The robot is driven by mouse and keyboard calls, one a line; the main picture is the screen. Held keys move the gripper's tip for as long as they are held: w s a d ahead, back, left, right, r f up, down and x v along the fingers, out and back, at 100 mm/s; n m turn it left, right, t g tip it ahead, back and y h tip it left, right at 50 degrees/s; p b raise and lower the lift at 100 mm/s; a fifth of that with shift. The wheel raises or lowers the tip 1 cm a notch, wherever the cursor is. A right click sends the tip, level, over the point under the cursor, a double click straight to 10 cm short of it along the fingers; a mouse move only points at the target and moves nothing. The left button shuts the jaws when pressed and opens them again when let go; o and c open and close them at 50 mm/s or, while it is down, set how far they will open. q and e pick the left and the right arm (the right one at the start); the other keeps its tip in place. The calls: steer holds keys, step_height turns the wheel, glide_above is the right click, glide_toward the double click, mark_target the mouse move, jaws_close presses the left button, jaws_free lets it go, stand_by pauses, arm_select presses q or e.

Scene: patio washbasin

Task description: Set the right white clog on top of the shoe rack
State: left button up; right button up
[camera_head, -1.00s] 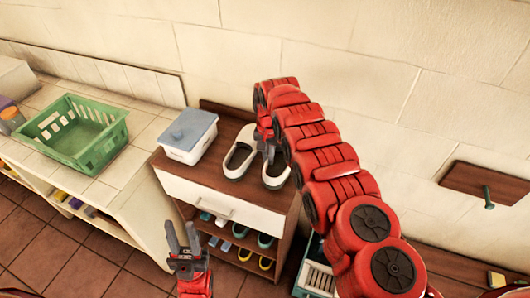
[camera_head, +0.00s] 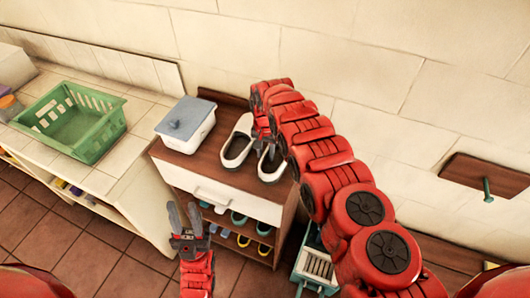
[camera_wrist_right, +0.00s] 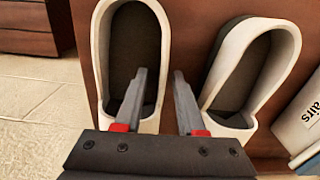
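Two white clogs with dark insides sit side by side on the brown top of the shoe rack (camera_head: 215,168), both upright. In the head view, the right clog (camera_head: 270,175) and the left clog (camera_head: 232,160) are partly hidden by my right arm and gripper (camera_head: 265,143). The right wrist view shows them the other way round, with the right clog (camera_wrist_right: 98,55) on the left and the left clog (camera_wrist_right: 288,45) on the right. My right gripper (camera_wrist_right: 160,75) is open, with a side wall of the right clog showing between its fingers. My left gripper (camera_head: 185,215) is open and empty before the rack.
A white box with a blue-grey lid (camera_head: 187,122) stands left of the clogs on the rack. Several shoes (camera_head: 240,218) fill the lower shelves. A green basket (camera_head: 72,122) stands on the tiled counter (camera_head: 112,168). A wall bounds the back.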

steer(key=shift+a+r, duration=0.1)
steer(key=shift+r, duration=0.05)
steer(key=shift+r+p, duration=0.25)
steer(key=shift+p, duration=0.05)
steer(key=shift+r, duration=0.15)
steer(key=shift+r+b, duration=0.4)
step_height(320, 180, up, 7)
steer(key=b, duration=0.3)
steer(key=shift+r, duration=0.15)
steer(key=shift+r+p, duration=1.1)
steer(key=shift+r, duration=0.6)
